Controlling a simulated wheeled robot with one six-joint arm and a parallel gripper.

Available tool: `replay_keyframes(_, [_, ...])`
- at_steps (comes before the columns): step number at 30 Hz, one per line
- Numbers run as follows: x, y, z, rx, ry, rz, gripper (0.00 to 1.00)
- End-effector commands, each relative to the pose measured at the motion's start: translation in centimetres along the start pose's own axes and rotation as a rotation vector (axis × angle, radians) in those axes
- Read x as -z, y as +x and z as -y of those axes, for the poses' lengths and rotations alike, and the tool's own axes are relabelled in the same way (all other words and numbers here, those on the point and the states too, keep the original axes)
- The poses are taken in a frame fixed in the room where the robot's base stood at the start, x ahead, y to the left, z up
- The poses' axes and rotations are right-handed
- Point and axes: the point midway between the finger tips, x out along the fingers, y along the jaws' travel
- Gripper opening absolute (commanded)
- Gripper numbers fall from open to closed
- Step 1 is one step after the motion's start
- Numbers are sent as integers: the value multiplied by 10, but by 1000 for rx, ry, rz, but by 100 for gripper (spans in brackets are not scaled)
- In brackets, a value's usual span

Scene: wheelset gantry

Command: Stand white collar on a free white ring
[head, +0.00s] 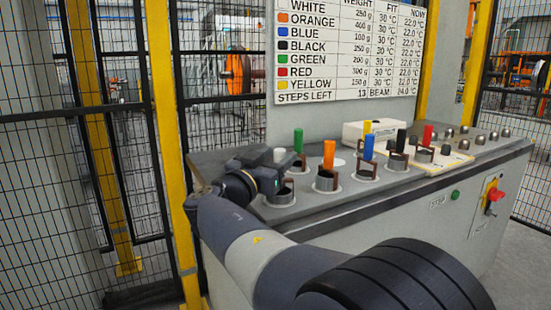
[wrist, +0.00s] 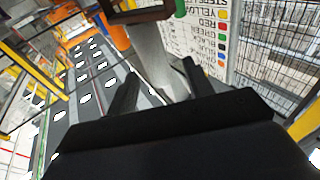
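The white collar (head: 281,196) is a short grey metal cylinder standing at the left end of the bench, with a dark bracket and an upright white handle (head: 279,155). My gripper (head: 272,168) is at this handle from the left. In the wrist view the pale handle (wrist: 160,60) runs between the two fingers of my gripper (wrist: 160,75), with gaps beside it, so the fingers look open. A pale round spot (head: 338,162), possibly a bare white ring, lies behind the orange-handled collar. The white collar's foot is partly hidden.
The orange (head: 329,153), green (head: 298,140), blue (head: 369,147), black (head: 401,140) and red (head: 428,133) handles stand close by. A yellow handle (head: 367,127) is by a white box (head: 375,133). A listing board (head: 347,48) hangs behind the bench (head: 350,215). Mesh fencing (head: 60,180) is left.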

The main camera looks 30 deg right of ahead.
Motion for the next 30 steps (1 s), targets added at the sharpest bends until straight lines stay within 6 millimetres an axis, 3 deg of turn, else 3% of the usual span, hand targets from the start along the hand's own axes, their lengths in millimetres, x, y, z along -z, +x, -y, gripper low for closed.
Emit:
replay_keyframes(11, [-1, -12, 1, 3, -1, 3, 49])
replay_keyframes(24, [0, -88, 1, 4, 0, 1, 49])
replay_keyframes(30, [0, -105, 1, 2, -1, 1, 49])
